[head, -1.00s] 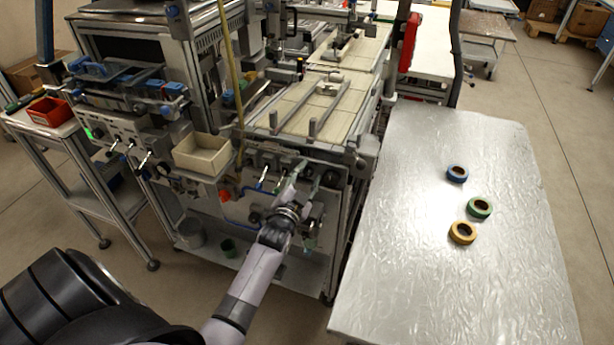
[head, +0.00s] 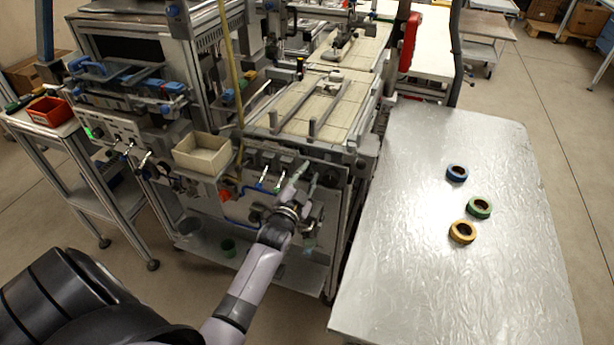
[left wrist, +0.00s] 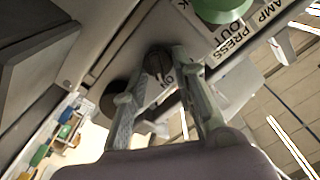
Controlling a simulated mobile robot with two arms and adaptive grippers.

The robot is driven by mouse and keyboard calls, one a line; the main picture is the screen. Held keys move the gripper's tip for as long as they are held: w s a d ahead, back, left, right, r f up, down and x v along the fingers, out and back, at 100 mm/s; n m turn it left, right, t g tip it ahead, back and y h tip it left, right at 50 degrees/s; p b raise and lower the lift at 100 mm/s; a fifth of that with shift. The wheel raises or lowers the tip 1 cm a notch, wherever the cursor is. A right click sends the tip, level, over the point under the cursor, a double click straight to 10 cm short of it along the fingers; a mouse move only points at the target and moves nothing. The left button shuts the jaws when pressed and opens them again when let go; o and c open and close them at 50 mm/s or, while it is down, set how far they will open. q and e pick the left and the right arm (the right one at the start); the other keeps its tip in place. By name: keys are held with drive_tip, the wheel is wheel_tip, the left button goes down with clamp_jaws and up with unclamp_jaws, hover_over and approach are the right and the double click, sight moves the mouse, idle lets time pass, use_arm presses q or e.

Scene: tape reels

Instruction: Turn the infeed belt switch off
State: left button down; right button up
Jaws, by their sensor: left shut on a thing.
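The infeed belt switch appears to be a dark round knob (left wrist: 157,62) in the left wrist view, on a grey panel with an "ON" label beside it. My left gripper (left wrist: 160,75) has one finger on each side of the knob and is closed on it. The knob's exact pointing direction is hard to read. In the head view my left gripper (head: 303,177) reaches the front panel (head: 335,185) of the machine below the belt; the knob is too small to make out there. My right gripper is not in view.
A green button (left wrist: 222,8) sits by a "PRESS OUT" label near the left gripper. Small levers (head: 262,180) and a beige bin (head: 203,155) are left of it. A metal table (head: 420,260) at right holds blue, green and yellow tape reels (head: 462,232).

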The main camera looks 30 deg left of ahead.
use_arm(q)
drive_tip(key=n, duration=0.3)
drive_tip(key=shift+a+p, duration=0.1)
drive_tip(key=shift+p, duration=0.3)
drive_tip(key=n, duration=0.3)
drive_tip(key=shift+a+n+p, duration=0.15)
drive_tip(key=shift+n+p, duration=0.15)
drive_tip(key=shift+n, duration=0.1)
drive_tip(key=n, duration=0.3)
drive_tip(key=shift+s+a, duration=0.1)
drive_tip(key=shift+a, duration=0.05)
drive_tip(key=shift+a+n, duration=0.1)
drive_tip(key=shift+n, duration=1.8)
drive_tip(key=c, duration=1.4)
unclamp_jaws()
drive_tip(key=shift+c, duration=0.2)
